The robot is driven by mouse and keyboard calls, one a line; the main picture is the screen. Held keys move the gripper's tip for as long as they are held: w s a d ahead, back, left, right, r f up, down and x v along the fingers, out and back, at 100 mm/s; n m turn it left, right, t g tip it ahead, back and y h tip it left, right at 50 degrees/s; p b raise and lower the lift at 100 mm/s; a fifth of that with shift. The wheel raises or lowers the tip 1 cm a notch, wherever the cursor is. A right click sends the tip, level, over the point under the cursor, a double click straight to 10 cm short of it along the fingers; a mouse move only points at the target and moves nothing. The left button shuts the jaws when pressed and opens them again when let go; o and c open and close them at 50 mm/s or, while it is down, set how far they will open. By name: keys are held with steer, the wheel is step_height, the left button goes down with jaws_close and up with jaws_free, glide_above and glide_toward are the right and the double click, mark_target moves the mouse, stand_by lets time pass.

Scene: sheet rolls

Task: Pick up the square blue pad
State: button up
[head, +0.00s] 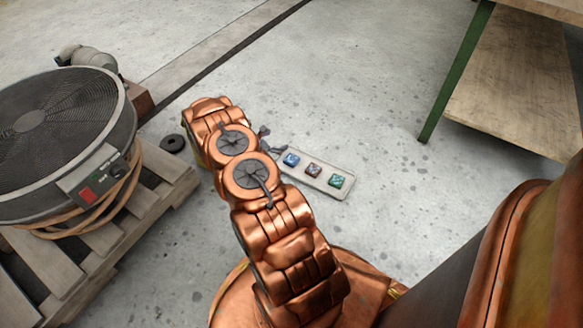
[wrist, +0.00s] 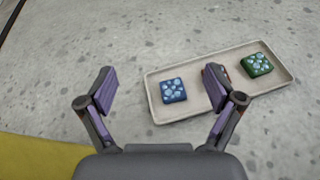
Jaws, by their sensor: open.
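The square blue pad (wrist: 173,90) lies in the left end of a shallow pale tray (wrist: 187,69) on the concrete floor. In the wrist view it shows between my fingers, nearer the right finger and farther off. My gripper (wrist: 157,88) is open and empty. The blue pad also shows in the head view (head: 291,160), at the tray's upper left end. There my gripper (head: 271,140) is just up and left of the tray, partly hidden by my arm.
The tray also holds a reddish-brown pad (head: 313,170), mostly behind my right finger in the wrist view, and a green pad (head: 336,181). A large fan (head: 60,125) stands on a wooden pallet (head: 150,200) at left. A green-legged table (head: 455,75) is upper right. Floor above the tray is clear.

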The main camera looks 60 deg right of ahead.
mark_target(291, 159)
steer(key=f+n+b, duration=0.1)
steer(key=f, duration=0.4)
steer(key=s+f+n+t+b, duration=0.1)
steer(key=f+b, duration=0.1)
steer(key=f, duration=0.4)
steer(key=f+n+b, duration=0.1)
steer(key=f, duration=0.4)
steer(key=shift+s+d+f+t, duration=0.15)
steer(key=shift+s+d+t, duration=0.05)
steer(key=shift+d+t, duration=0.2)
steer(key=shift+d+f+b, duration=0.35)
steer(key=shift+d+b, duration=0.15)
steer(key=b+x, duration=0.4)
steer(key=x, duration=0.2)
steer(key=shift+d, duration=0.15)
steer(key=shift+r, duration=0.1)
steer(key=shift+c, duration=0.3)
steer(key=c, duration=1.2)
steer(key=shift+r, duration=0.1)
steer(key=shift+c, duration=0.2)
